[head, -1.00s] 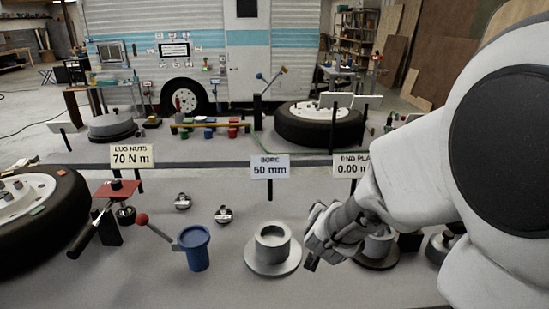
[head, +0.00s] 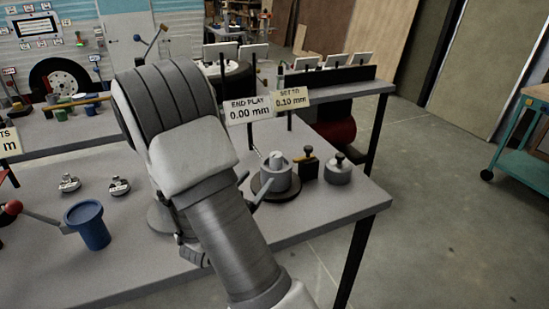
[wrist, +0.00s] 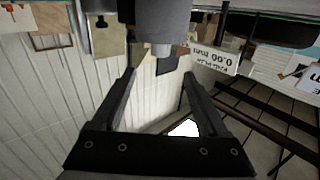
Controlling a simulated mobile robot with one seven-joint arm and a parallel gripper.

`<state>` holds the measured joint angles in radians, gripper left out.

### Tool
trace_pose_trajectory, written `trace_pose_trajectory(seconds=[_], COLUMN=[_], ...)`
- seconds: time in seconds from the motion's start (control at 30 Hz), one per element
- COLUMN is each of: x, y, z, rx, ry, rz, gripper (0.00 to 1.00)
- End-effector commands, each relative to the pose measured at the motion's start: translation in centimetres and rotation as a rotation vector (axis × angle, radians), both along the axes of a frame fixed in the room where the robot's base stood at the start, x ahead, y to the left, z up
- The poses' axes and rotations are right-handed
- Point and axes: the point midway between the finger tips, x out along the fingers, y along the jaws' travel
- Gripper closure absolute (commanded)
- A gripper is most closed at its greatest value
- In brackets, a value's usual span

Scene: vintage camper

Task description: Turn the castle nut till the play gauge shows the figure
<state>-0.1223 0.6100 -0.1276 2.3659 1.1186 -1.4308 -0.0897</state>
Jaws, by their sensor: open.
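In the head view, a grey hub (head: 276,180) with a pale stub on top stands on a dark round base near the table's right end. I cannot make out the castle nut's slots. The end play card (head: 249,109) behind it reads 0.00 mm, and the set-to card (head: 292,98) reads 0.10 mm. In the wrist view my gripper (wrist: 158,80) is open and empty. A grey stepped cylinder (wrist: 163,20) shows beyond the fingers, apart from them; the end play card (wrist: 213,60) appears upside down.
A small dark block with a brass knob (head: 308,163) and a round grey weight-like piece (head: 338,171) stand right of the hub. The table's right edge is close to these; open floor lies beyond.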

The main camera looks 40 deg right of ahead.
Motion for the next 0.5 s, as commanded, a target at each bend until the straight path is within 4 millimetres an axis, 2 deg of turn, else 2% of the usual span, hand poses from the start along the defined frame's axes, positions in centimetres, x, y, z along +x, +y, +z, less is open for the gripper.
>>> trace_pose_trajectory(seconds=[0.03, 0.3, 0.5], x=[0.5, 3.2, 5.0], y=[-1.2, -6.5, -9.7], z=[-0.1, -0.1, -0.1], rx=[-0.001, 0.0, 0.0], ry=[-0.003, -0.001, -0.001], rz=[-0.005, -0.004, -0.001], gripper=[0.23, 0.23, 0.23])
